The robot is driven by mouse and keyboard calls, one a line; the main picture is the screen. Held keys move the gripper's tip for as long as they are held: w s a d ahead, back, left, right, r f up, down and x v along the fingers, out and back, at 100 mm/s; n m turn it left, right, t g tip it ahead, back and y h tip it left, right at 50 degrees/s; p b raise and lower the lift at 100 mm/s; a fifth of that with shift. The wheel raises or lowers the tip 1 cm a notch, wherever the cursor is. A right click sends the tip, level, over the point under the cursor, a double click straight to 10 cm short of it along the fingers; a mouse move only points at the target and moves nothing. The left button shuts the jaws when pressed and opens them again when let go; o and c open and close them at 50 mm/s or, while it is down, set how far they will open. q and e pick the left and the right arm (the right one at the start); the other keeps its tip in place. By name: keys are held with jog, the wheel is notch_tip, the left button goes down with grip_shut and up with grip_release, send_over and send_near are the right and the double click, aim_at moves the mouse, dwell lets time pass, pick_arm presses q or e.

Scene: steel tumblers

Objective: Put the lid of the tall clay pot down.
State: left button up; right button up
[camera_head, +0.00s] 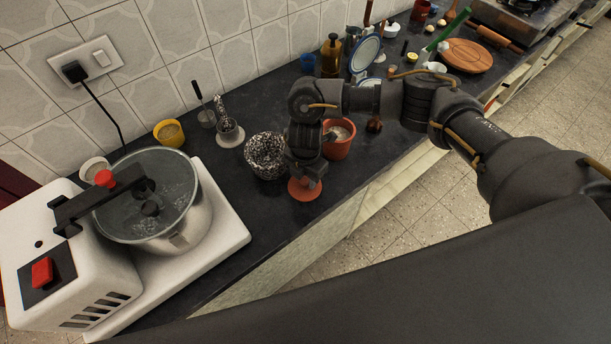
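The tall clay pot (340,150) stands on the dark counter, an orange-brown pot with its mouth uncovered and something pale inside. Its lid (304,194), a flat disc of the same clay colour, is in front and to the left of the pot, near the counter's front edge. My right gripper (309,180) points down at the middle of the lid, with its fingers closed around where the knob is; the knob itself is hidden. The lid looks level and low over the counter; I cannot tell whether it touches. My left gripper is not in view.
A speckled pot (265,157) stands close left of the gripper. A steel pot with a glass lid (148,196) sits on a white appliance (222,232) at left. A yellow bowl (170,132) is behind. Counter in front of the speckled pot is bare.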

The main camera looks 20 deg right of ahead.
aim_at(306, 180)
jog(key=shift+o, duration=1.2)
jog(key=shift+r, duration=0.2)
notch_tip(306, 180, up, 12)
